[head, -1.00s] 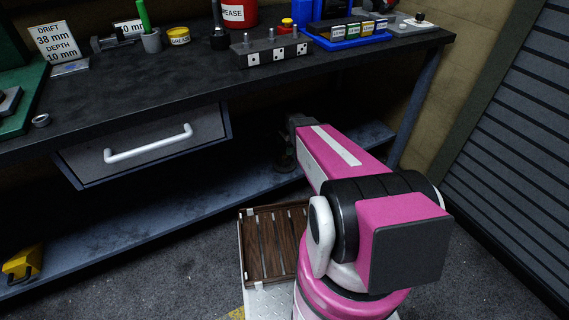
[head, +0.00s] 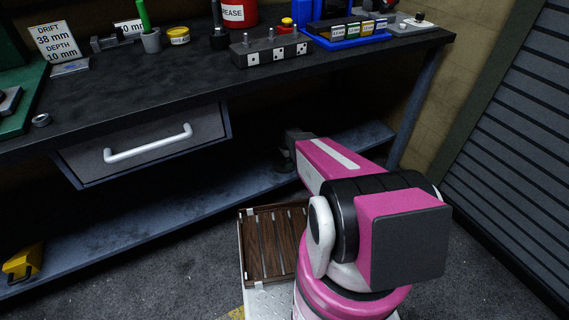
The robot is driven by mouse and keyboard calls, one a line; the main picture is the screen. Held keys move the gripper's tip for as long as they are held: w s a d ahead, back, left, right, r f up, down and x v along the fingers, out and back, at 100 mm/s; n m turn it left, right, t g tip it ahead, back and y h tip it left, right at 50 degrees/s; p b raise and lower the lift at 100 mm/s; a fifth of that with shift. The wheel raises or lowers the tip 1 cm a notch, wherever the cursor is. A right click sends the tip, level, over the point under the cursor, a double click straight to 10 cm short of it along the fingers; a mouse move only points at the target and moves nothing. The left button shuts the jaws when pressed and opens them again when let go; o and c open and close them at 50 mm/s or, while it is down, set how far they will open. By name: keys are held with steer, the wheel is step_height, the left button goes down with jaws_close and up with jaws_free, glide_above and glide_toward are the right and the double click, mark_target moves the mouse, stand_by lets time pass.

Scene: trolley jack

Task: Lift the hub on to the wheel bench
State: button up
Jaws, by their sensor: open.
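A long dark workbench (head: 150,95) runs across the view; I cannot tell if it is the wheel bench. No hub can be made out for sure. My pink arm reaches toward that shelf, below the bench top.
A drawer (head: 150,145) with a white handle hangs under the bench top. A yellow object (head: 22,265) sits low left. A slatted wooden panel (head: 268,245) lies beside my arm's base.

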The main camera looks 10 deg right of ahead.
steer(key=c, duration=1.3)
steer(key=shift+o, duration=0.2)
steer(key=shift+r, duration=0.1)
steer(key=shift+r, duration=0.15)
steer(key=shift+r, duration=0.65)
steer(key=r, duration=0.2)
steer(key=shift+s+r, duration=0.2)
steer(key=shift+r, duration=0.2)
steer(key=s+a+r, duration=0.6)
steer(key=s+a, duration=0.1)
steer(key=s, duration=0.2)
steer(key=shift+r, duration=0.25)
